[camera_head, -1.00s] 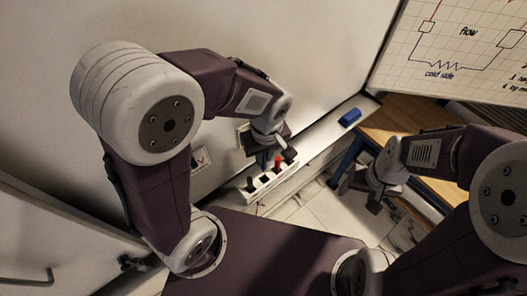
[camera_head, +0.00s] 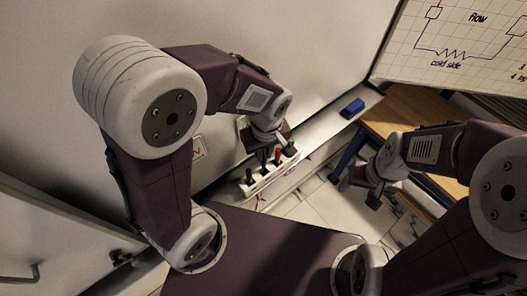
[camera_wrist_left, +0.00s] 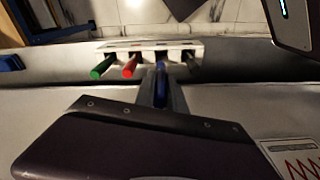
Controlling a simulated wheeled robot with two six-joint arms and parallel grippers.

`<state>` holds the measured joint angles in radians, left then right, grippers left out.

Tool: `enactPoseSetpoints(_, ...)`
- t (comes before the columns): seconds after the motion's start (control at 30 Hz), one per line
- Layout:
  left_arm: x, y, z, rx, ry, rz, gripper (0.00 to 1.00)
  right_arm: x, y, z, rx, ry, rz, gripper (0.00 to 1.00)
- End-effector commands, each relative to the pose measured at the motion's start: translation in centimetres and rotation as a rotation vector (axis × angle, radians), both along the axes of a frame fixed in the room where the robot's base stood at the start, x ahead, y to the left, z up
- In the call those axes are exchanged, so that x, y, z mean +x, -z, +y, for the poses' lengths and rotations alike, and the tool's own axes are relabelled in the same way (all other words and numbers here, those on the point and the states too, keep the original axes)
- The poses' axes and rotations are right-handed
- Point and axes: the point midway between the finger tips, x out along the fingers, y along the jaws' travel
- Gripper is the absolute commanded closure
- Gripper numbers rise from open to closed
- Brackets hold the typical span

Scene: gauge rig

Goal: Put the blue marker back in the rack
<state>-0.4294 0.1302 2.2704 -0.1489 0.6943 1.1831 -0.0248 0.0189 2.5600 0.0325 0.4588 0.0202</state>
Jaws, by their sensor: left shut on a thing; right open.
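The white rack (camera_head: 257,188) is on the ledge along the wall and also shows at the top of the left wrist view (camera_wrist_left: 150,44). It holds a black marker (camera_head: 249,177), a red marker (camera_head: 278,153) and a green marker (camera_head: 291,143). My left gripper (camera_wrist_left: 161,88) is shut on the blue marker (camera_wrist_left: 160,76), which lines up with the place between the red and black markers. In the head view the blue marker (camera_head: 264,158) is over that place; I cannot tell how deep its lower end is. My right gripper (camera_head: 360,190) is open and empty, right of the rack.
A blue eraser-like block (camera_head: 352,108) lies further along the ledge. A wooden table (camera_head: 400,115) with blue legs stands at the right. A whiteboard with a drawn circuit (camera_head: 450,45) is at the upper right. Tiled floor (camera_head: 310,208) is clear beyond the rack.

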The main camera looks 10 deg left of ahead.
Motion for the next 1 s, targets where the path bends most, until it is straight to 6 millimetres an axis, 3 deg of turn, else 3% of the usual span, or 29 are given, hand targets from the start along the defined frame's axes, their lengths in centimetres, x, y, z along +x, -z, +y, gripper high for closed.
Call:
enactPoseSetpoints(0.5, -0.2, 0.1, -0.1, 0.000, 0.000, 0.000, 1.00, 0.0, 0.1, 0.0, 0.000, 0.000, 0.000, 0.35)
enactPoseSetpoints(1.0, -0.2, 1.9, -0.1, 0.001, 0.000, 0.001, 1.00, 0.0, 1.7, 0.0, 0.000, 0.000, 0.000, 0.35)
